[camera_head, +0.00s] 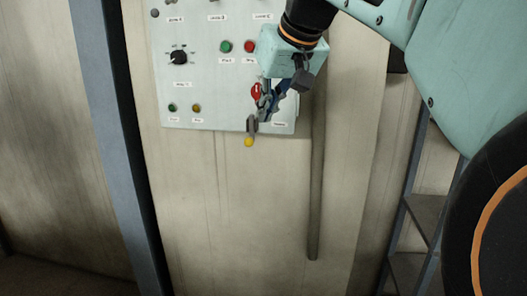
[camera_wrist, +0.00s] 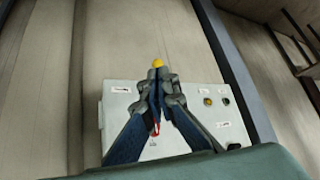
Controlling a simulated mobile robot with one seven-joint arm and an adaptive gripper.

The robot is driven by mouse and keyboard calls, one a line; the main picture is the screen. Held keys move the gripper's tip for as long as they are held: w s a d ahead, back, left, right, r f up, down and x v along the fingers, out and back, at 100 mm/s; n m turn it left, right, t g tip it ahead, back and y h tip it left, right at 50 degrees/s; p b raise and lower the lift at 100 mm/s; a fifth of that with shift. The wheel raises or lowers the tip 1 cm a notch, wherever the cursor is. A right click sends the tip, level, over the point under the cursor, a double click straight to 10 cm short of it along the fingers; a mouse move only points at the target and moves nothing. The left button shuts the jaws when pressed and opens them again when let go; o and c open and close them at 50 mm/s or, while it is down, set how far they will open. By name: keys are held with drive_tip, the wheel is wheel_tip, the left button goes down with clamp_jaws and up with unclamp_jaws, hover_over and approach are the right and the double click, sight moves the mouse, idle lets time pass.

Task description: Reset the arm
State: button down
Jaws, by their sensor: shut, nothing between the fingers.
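My gripper (camera_head: 262,110) is in front of the lower right part of a pale control panel (camera_head: 215,110). Its fingers are together with nothing held between them, and they also show in the wrist view (camera_wrist: 158,88).
The panel carries a black rotary dial (camera_head: 179,57), a green button (camera_head: 225,46), a red button (camera_head: 249,46) and small lamps. A vertical pipe (camera_head: 317,190) runs to the right. A blue-grey post (camera_head: 115,130) stands left. Shelving (camera_head: 425,215) is at lower right.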

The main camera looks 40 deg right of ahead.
drive_tip(key=s+a+f+n+y+p, duration=0.15)
drive_tip(key=a+f, duration=0.25)
drive_tip(key=a, duration=0.4)
drive_tip(key=s+a+f+y+p, duration=0.1)
drive_tip(key=a+f+p, duration=0.25)
drive_tip(key=a, duration=0.45)
drive_tip(key=s+a+f+g, duration=0.1)
drive_tip(key=s+a+f, duration=0.2)
drive_tip(key=f, duration=0.3)
drive_tip(key=s+a+f+n+p, duration=0.1)
drive_tip(key=s+a+f, duration=0.2)
drive_tip(key=a+f, duration=0.2)
drive_tip(key=shift+s+a+f+g+h, duration=0.3)
drive_tip(key=shift+a+f+g+h, duration=0.05)
drive_tip(key=shift+a+g, duration=0.1)
drive_tip(key=shift+n, duration=0.25)
